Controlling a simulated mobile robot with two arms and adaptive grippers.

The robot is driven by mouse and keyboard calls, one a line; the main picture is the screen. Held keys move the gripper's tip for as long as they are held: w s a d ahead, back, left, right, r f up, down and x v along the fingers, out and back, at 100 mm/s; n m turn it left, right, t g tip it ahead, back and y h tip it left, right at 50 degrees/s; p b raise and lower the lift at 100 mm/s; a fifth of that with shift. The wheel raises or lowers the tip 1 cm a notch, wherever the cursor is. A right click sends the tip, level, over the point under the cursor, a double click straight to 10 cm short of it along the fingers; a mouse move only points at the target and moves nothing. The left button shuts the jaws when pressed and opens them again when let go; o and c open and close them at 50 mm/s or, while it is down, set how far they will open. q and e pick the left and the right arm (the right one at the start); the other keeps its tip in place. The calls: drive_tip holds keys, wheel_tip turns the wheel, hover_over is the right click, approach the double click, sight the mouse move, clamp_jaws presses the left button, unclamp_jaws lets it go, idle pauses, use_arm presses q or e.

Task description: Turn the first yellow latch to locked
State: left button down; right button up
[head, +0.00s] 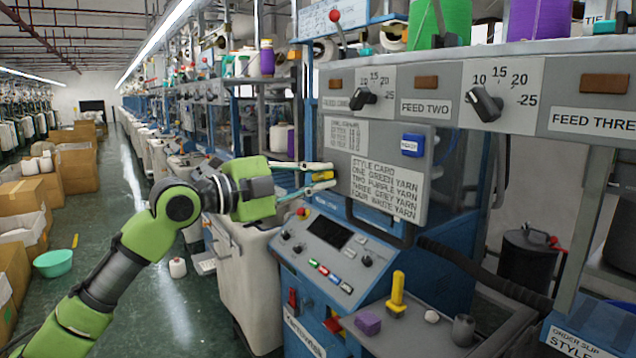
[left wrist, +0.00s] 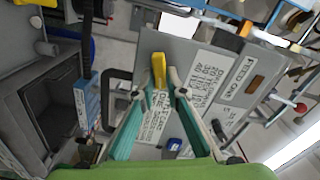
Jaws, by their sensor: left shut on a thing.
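The yellow latch (head: 322,176) is at the left edge of the grey front panel (head: 440,195), beside the style card. In the left wrist view the latch (left wrist: 158,70) is a small yellow bar between my fingertips, long side running up the picture. My left gripper (head: 333,175) reaches in from the left, its two fingers around the latch and closed on it. The left gripper also shows in the left wrist view (left wrist: 160,88). The fingers hide part of the latch, and I cannot tell whether it is locked. My right gripper is not in view.
A control console (head: 325,255) with buttons is below the panel. A yellow-handled tool (head: 397,292) and a purple block (head: 367,323) are on the grey shelf at lower right. Feed dials (head: 363,98) are above. Boxes (head: 75,165) and a green bowl (head: 53,263) are at left.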

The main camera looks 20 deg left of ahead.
use_arm(q)
drive_tip(key=shift+f+m+b, duration=0.25)
drive_tip(key=shift+m+b, duration=0.2)
drive_tip(key=shift+m, duration=1.25)
drive_tip(key=c, duration=2)
unclamp_jaws()
drive_tip(key=shift+c, duration=0.2)
drive_tip(key=v, duration=1.2)
